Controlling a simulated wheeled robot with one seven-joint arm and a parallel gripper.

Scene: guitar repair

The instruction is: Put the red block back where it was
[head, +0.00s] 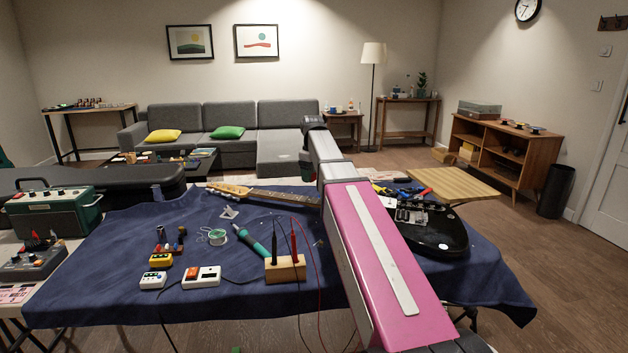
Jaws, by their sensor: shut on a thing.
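I cannot pick out a red block in the head view. My pink and grey arm runs from the bottom right up to the middle of the picture. Its far end stands over the back of the table with the blue cloth (130,265). My gripper cannot be made out; the arm hides the area behind it. An electric guitar lies across the cloth, its neck (275,195) left of my arm and its black body (440,235) right of it. My arm covers the part between.
A wooden block with probes (286,268), a solder spool (217,237), a white box with an orange part (201,277) and a yellow pedal (160,260) stand front left. A green amplifier (58,218) is at the left. Pliers and tools (405,191) lie behind the guitar body.

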